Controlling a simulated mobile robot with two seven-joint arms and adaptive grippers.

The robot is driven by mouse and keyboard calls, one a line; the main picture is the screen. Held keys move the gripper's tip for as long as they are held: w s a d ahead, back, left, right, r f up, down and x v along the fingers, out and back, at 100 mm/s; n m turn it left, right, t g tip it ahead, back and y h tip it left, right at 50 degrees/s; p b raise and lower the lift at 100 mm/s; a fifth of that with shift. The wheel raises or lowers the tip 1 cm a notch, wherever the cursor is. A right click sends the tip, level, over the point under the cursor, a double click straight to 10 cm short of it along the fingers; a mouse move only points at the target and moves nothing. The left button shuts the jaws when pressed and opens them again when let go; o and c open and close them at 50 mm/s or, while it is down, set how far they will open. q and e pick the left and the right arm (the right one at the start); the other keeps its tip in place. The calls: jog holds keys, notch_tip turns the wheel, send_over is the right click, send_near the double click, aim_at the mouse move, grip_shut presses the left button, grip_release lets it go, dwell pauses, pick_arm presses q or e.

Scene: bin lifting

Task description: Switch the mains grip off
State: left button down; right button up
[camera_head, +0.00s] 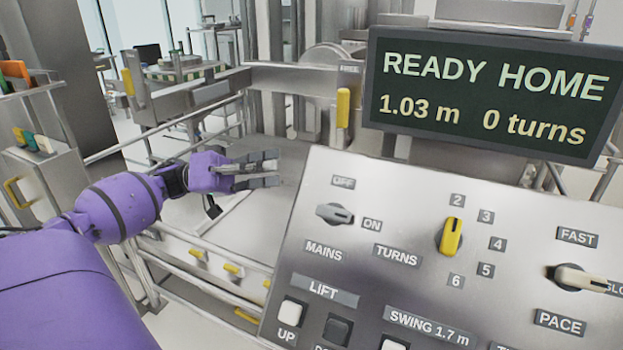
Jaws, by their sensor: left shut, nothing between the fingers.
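The mains grip (335,213) is a grey rotary knob at the upper left of the sloped grey control panel (395,180). Its end points right, towards the ON label (371,225). The OFF label (343,182) is above it and the MAINS label (324,251) below. My left gripper (276,168) is to the left of the panel, apart from the mains grip, its fingers pointing right. It is shut and empty. My right gripper is out of view.
A yellow turns knob (450,236) and a cream pace knob (580,278) are farther right on the panel. Lift buttons (291,312) are below. A display (490,95) reading "READY HOME" stands behind. A yellow handle (343,107) rises behind the panel's upper left edge.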

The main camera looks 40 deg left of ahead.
aim_at(333, 214)
pick_arm(q)
jog(key=p+x, duration=0.2)
jog(key=x, duration=0.8)
jog(key=shift+w+r, duration=0.15)
jog(key=shift+w, duration=0.05)
jog(key=s+f, duration=0.2)
jog(key=f, duration=0.1)
jog(key=shift+d+p, duration=0.15)
jog(key=shift+p, duration=0.2)
jog(key=shift+s+d+f, duration=0.1)
jog(key=shift+s+f, duration=0.15)
jog(key=shift+f, duration=0.05)
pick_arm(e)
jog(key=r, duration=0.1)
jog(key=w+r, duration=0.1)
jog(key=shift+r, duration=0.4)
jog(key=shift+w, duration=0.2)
